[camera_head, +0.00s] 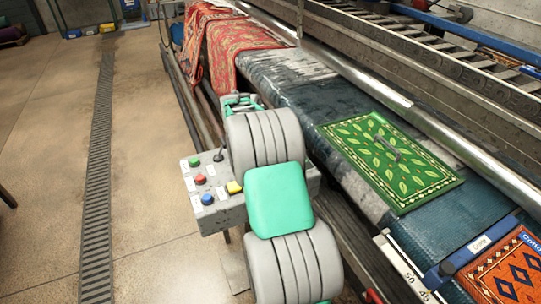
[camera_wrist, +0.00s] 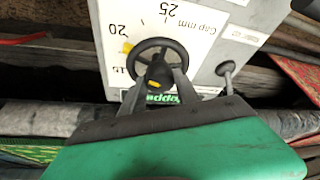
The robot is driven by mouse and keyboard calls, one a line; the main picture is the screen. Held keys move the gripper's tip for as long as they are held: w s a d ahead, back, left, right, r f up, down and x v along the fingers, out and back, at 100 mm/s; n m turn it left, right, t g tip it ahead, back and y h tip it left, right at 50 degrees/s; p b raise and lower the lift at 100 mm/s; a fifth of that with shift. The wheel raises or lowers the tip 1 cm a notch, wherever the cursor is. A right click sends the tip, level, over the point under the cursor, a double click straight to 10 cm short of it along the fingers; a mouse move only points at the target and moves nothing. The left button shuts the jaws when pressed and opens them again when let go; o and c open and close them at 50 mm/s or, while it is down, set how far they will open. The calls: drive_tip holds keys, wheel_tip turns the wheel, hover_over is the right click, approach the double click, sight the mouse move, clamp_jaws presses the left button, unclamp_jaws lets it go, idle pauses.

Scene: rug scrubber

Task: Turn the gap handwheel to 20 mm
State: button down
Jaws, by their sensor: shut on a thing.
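The black gap handwheel (camera_wrist: 146,46) shows in the wrist view, in front of a white scale plate (camera_wrist: 190,22) marked "Gap mm". The plate reads upside down here, with 15, 20 and 25 visible. A yellow pointer mark (camera_wrist: 127,47) at the wheel's left edge lies between the 15 and 20 figures. My gripper (camera_wrist: 160,77) is shut on the handwheel, its dark fingers at the wheel's near side. A small yellow mark shows between the fingers. In the head view my arm hides the handwheel and my fingers.
A grey control box (camera_head: 228,207) with coloured buttons stands beside my arm. A small black lever (camera_wrist: 227,72) is right of the scale plate. A green leaf-patterned rug (camera_head: 390,160) lies on the dark belt, and a red rug (camera_head: 240,45) hangs farther back. The floor at left is clear.

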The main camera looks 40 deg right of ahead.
drive_tip(key=shift+m+g, duration=0.3)
drive_tip(key=shift+m, duration=0.5)
drive_tip(key=c, duration=0.9)
unclamp_jaws()
drive_tip(key=v, duration=0.7)
drive_tip(key=shift+a+r, duration=0.2)
drive_tip(key=shift+r, duration=0.15)
